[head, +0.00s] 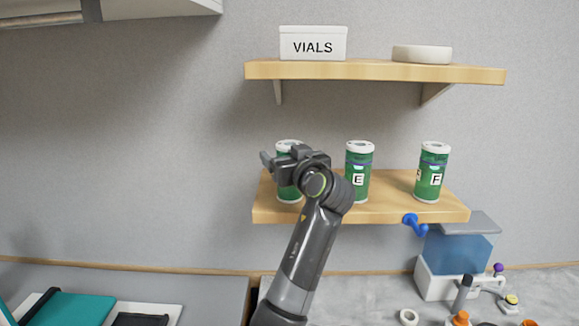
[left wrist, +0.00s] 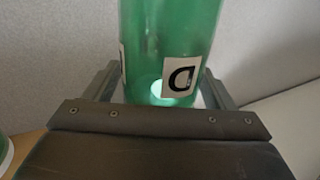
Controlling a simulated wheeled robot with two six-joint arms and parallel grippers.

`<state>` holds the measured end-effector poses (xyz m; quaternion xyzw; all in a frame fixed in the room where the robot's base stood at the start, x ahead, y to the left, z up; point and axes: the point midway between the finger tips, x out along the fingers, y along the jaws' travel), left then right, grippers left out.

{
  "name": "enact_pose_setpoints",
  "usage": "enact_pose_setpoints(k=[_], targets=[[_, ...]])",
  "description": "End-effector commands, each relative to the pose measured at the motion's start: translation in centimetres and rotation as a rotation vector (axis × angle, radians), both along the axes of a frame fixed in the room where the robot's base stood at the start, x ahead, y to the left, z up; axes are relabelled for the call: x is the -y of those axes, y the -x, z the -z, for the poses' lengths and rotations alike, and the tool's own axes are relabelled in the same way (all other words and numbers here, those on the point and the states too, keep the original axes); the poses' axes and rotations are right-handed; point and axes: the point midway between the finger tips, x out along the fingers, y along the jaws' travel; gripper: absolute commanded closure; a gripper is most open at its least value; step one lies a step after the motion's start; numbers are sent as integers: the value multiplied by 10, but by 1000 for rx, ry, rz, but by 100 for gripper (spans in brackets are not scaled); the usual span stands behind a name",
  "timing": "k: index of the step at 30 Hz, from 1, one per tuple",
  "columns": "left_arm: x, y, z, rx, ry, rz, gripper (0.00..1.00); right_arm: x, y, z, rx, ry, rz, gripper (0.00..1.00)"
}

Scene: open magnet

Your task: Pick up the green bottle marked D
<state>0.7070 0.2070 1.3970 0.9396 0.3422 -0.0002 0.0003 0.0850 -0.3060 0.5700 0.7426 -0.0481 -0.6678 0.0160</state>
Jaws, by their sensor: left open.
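The green bottle marked D stands upright on the lower wooden shelf at its left end, partly hidden in the head view (head: 288,195) by my gripper. In the left wrist view the bottle (left wrist: 150,40) is close up, with its white D label facing the camera. My left gripper (head: 283,163) is at the bottle. In the left wrist view its jaws (left wrist: 160,88) are open, one finger on each side of the bottle. Contact with the bottle cannot be told. My right gripper is not in view.
Green bottle E (head: 357,170) and bottle F (head: 432,171) stand to the right on the lower shelf (head: 395,207). The upper shelf (head: 375,70) holds a VIALS box (head: 313,43) and a white round dish (head: 422,54). A blue-and-white container (head: 458,255) is below right.

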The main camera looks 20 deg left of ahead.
Motion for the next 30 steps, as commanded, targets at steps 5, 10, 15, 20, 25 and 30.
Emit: enact_pose_setpoints(k=[5, 10, 15, 20, 25, 30], targets=[[0, 0, 1, 0, 0, 0, 25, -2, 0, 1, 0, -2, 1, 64], [0, 0, 1, 0, 0, 0, 48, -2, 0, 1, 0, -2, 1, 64], [0, 0, 0, 0, 0, 0, 70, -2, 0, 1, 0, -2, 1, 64], [0, 0, -1, 2, -1, 0, 82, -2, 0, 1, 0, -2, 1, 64], [0, 0, -1, 2, -1, 0, 82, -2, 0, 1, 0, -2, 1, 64], [0, 0, -8, 5, 0, -1, 82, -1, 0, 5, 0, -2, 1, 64]])
